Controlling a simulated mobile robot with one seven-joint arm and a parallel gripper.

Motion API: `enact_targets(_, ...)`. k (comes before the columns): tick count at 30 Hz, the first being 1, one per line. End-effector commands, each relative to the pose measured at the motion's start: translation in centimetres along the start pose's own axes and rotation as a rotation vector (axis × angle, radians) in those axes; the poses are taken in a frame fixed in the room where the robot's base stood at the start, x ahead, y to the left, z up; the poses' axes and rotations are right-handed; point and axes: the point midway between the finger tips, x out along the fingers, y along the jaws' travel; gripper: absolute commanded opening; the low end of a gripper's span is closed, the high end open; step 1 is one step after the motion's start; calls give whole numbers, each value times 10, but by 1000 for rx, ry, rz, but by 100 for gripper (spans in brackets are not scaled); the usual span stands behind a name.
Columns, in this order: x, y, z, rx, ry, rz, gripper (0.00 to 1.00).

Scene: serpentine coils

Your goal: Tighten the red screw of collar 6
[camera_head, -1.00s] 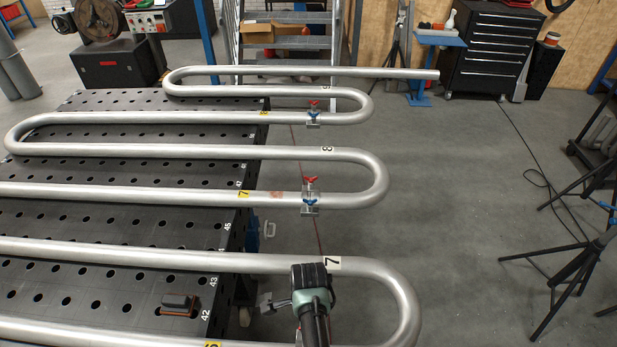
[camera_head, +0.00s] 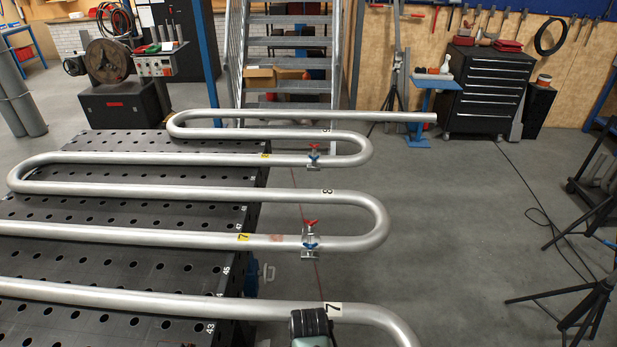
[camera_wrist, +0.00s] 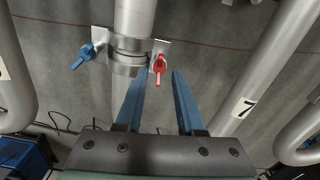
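In the wrist view a metal collar (camera_wrist: 129,58) is clamped around a vertical-looking pipe. Its red screw (camera_wrist: 159,66) sticks out on the right and its blue screw (camera_wrist: 88,53) on the left. No number shows on this collar. My gripper (camera_wrist: 160,77) has two blue fingers spread apart and empty. In the picture the red screw lies between the fingertips, apparently just beyond them; contact cannot be told. In the head view only the dark top of my wrist shows at the bottom edge, and this nearest collar is out of frame.
A pipe with a white 7 label (camera_wrist: 243,107) runs right of the fingers. In the head view, two further collars with red and blue screws sit by the yellow 7 (camera_head: 310,240) and yellow 8 (camera_head: 314,156).

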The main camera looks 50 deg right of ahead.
Motion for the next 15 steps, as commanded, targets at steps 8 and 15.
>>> enact_targets(8,-44,-1,0,-1,0,-7,38)
enact_targets(15,-90,-1,1,-1,-1,-8,38)
